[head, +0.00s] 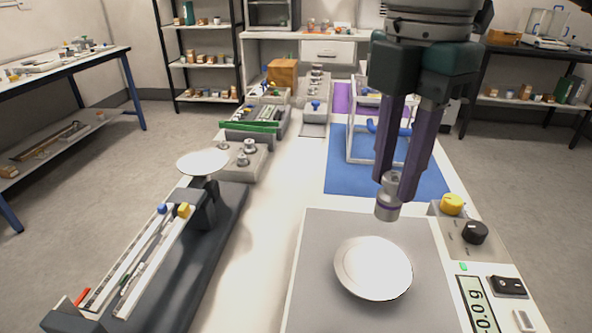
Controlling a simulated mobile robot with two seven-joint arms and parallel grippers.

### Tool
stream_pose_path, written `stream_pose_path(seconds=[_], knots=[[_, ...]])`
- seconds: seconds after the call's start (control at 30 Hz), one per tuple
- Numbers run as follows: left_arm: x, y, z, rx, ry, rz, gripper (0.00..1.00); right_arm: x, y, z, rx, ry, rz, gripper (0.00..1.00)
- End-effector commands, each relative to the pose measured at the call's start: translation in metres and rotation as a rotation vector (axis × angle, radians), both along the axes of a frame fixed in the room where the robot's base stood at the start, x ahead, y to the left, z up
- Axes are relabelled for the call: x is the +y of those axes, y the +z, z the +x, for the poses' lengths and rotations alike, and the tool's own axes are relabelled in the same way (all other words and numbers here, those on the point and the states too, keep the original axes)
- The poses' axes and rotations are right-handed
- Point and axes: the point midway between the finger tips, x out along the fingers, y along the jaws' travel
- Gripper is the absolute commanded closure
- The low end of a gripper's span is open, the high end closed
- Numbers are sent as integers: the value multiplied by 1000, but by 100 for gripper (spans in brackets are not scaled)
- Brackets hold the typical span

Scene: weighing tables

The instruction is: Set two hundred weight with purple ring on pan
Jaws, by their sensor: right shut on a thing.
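My right gripper (394,188) comes down from the top right. It is shut on a grey metal weight with a purple ring (388,208), held upright. The weight is above the far right part of the grey scale platform, up and to the right of the pan in the picture. The round white pan (373,268) on the electronic scale is empty. A beam balance (150,255) at the left has its own pale round pan (203,162), also empty. My left gripper is not in view.
Grey weights (247,150) stand on a block left of centre. A white wire frame (358,150) stands on a blue mat (340,180) behind my right gripper. Yellow (452,204) and black (475,232) knobs sit right of the pan. The white table strip between balance and scale is clear.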

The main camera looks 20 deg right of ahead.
Motion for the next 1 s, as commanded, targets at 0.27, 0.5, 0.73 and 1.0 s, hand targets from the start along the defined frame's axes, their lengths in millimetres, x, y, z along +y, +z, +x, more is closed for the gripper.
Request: stream_pose_path(seconds=[0.27,0.5,0.73,1.0], knots=[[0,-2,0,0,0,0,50,0,-44,0,0,0,1,100],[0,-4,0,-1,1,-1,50,1,-78,0,2,0,2,100],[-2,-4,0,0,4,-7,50,0,-87,0,-2,2,0,100],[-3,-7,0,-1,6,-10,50,0,-91,0,-1,2,1,69]])
